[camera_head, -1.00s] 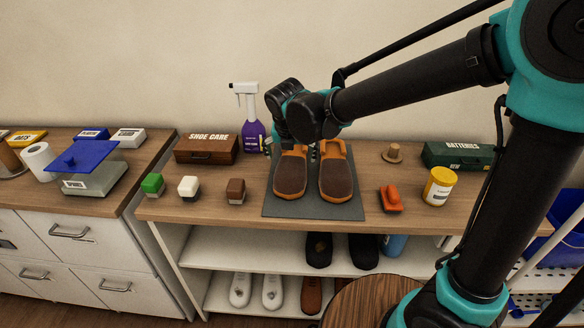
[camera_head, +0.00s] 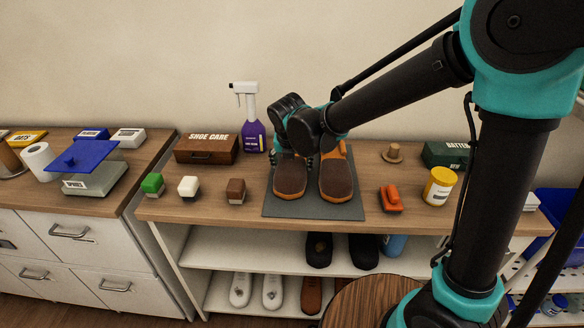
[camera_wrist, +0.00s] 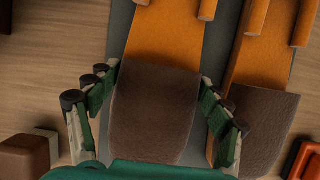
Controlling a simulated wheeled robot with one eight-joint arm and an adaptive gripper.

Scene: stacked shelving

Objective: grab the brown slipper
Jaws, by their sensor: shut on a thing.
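A pair of brown-and-orange slippers stands side by side on a dark grey mat (camera_head: 350,211), brown toes toward me. The left brown slipper (camera_head: 290,181) is under my gripper (camera_head: 297,156); the right slipper (camera_head: 336,181) stands just beside it. In the wrist view, my gripper (camera_wrist: 158,84) has one finger on each side of the left slipper (camera_wrist: 152,122), shut on it around its brown toe part. The right slipper (camera_wrist: 262,122) lies just outside the right finger. My wrist hides the left slipper's back part in the head view. The slipper still appears to be at the mat.
On the bench stand a shoe care box (camera_head: 207,148), a purple spray bottle (camera_head: 252,122), a brown-and-white brush (camera_head: 236,190), an orange object (camera_head: 390,198) and a yellow tin (camera_head: 439,186). More shoes (camera_head: 271,291) are on the shelves below.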

